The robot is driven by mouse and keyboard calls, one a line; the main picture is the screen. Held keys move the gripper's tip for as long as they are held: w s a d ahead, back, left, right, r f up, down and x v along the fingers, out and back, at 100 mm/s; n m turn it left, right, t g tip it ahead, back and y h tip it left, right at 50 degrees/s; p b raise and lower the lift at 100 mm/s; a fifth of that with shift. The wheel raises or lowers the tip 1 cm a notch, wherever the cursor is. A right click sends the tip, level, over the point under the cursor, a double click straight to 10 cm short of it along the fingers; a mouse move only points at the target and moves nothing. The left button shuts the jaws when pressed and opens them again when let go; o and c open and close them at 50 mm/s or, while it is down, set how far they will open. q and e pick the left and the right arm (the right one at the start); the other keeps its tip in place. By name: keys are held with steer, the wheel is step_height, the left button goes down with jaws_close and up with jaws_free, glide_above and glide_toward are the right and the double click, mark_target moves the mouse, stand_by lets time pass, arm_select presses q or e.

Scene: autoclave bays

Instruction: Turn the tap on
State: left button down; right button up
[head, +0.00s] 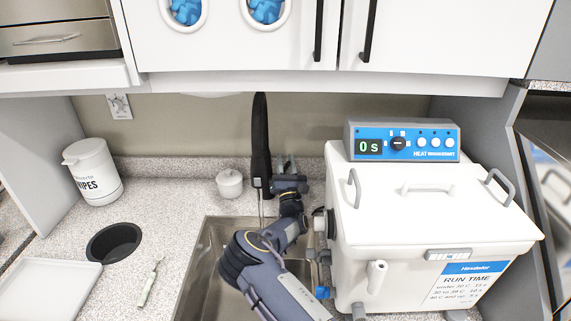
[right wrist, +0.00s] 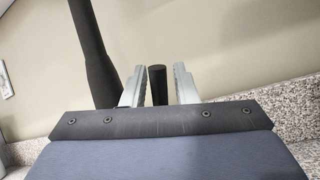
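The black tap (head: 260,135) stands upright behind the sink (head: 212,245) in the head view. A thin pale streak, apparently water, shows below its spout. My right gripper (head: 288,163) is just right of the tap, with its fingers pointing to the back wall. In the right wrist view, the tap (right wrist: 90,45) rises at left. A short dark lever end (right wrist: 157,86) stands between the open fingers of my right gripper (right wrist: 160,85). There is a narrow gap at the right finger; contact at the left finger cannot be told. My left gripper is out of view.
A white heated bath unit (head: 430,210) with a blue panel stands close right of my right arm. A small white lidded pot (head: 229,183), a wipes tub (head: 92,172) and a white tray (head: 50,277) are to the left. Cabinets (head: 240,40) hang above.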

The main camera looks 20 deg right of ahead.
mark_target(286, 169)
steer(key=shift+o, duration=0.5)
steer(key=shift+s+a+f, duration=0.1)
steer(key=shift+s+f, duration=0.15)
steer(key=shift+s, duration=0.05)
steer(key=b+v, duration=0.2)
steer(key=v, duration=0.5)
